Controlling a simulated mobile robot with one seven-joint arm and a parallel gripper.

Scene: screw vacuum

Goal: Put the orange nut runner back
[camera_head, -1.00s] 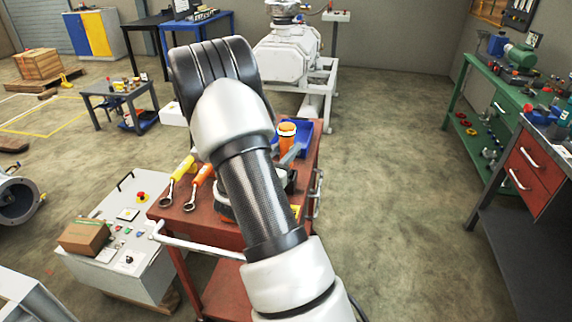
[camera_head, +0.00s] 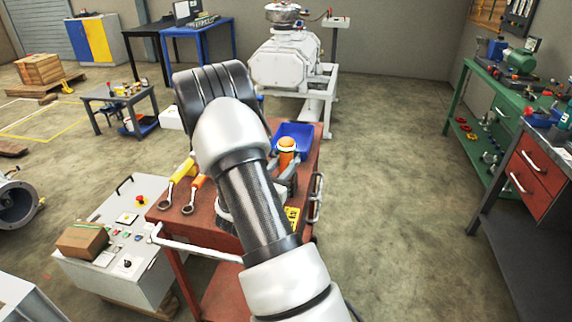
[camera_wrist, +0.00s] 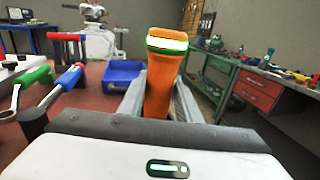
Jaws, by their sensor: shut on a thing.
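The orange nut runner (camera_head: 287,151) stands roughly upright in my gripper, with a pale band near its top. In the wrist view the nut runner (camera_wrist: 161,80) fills the space between the two grey fingers, leaning slightly. My gripper (camera_wrist: 158,103) is shut on it. In the head view my gripper (camera_head: 285,178) is partly hidden behind my own arm, over the right part of the red cart top (camera_head: 172,222). The lower end of the nut runner is hidden, so I cannot tell whether it touches the cart.
A blue bin (camera_head: 294,134) sits behind the nut runner at the cart's far edge. A yellow-handled wrench (camera_head: 178,177) and an orange-handled wrench (camera_head: 194,193) lie on the cart's left. A yellow label (camera_head: 292,215) lies near the right edge. Open floor (camera_head: 400,190) is to the right.

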